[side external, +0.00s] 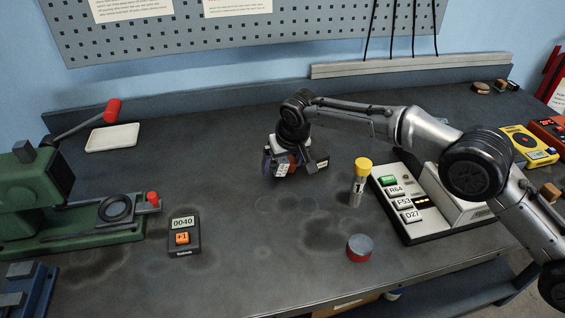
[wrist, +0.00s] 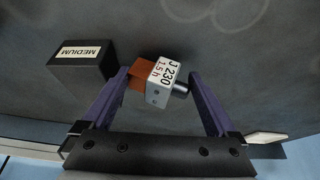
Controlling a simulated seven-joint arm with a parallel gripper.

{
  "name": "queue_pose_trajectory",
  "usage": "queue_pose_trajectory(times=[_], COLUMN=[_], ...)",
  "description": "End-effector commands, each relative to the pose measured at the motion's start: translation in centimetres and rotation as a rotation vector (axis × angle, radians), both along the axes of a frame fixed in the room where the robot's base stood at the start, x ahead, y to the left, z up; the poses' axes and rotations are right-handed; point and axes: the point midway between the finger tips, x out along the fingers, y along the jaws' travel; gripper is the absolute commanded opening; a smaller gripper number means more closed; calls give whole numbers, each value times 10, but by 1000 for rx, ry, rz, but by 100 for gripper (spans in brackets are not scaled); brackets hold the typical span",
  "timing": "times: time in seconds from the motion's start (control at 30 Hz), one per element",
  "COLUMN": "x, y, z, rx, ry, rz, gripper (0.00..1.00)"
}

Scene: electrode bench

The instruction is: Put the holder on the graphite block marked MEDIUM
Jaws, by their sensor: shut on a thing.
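The holder (wrist: 158,80) is a small piece with a copper-coloured end, a silver body and a white label reading "J 230 1.5 h". My gripper (wrist: 158,75) is shut on it, with purple fingers at its two ends. In the side view the holder (side external: 281,170) shows partly below my gripper (side external: 284,166). The graphite block marked MEDIUM (wrist: 82,67) is dark with a pale label, just left of the left finger in the wrist view. In the side view this block (side external: 317,155) is close right of my gripper, partly hidden. I cannot tell the holder's exact height above the bench.
A yellow-capped vial (side external: 360,182) and a white console with labelled keys (side external: 411,215) stand right of my gripper. A red-sided grey disc (side external: 360,248), a counter reading 0040 (side external: 184,236), a green press (side external: 40,195) and a white tray (side external: 112,137) lie around.

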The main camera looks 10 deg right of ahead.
Motion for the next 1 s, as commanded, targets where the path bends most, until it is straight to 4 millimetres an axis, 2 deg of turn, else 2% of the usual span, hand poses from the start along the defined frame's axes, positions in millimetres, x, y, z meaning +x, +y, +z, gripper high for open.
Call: queue_pose_trajectory(times=[0.1,0.47,0.5,0.87,0.93,1.0], x=[1,1,0,0,0,-4], y=[1,1,0,0,0,0], z=[3,-5,-8,-7,-3,10], rx=[3,3,0,-1,0,1], ry=[-6,-7,-1,0,0,-3], rz=[0,0,0,0,0,0], gripper=[0,0,99,100,100,100])
